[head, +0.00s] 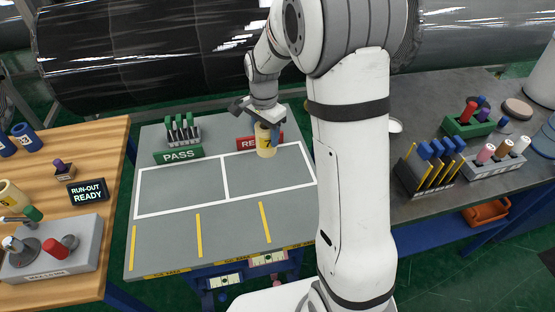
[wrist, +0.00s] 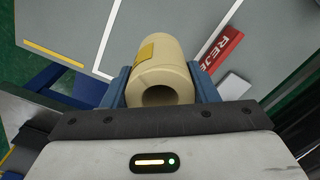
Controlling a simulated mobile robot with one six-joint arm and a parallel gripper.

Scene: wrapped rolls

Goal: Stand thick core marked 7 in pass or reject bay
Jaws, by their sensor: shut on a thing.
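My gripper (head: 268,127) is shut on a cream thick core (head: 265,143) with a yellow label, held upright in the head view near the red REJECT sign. A dark mark shows on the label, but I cannot read it surely. In the wrist view the core (wrist: 163,72) lies between the blue jaws (wrist: 160,88), its open bore facing the camera. The reject bay (head: 275,172) is the right one, by the red REJECT sign (head: 246,143). Both bays look empty.
A wooden bench (head: 100,150) at left holds a RUN-OUT READY display (head: 87,192), a grey fixture (head: 55,250) and other cores. A dark bench (head: 415,205) at right holds racks of tools and coloured pieces. A large black roll (head: 150,50) lies behind. My arm hides the grey table's right side.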

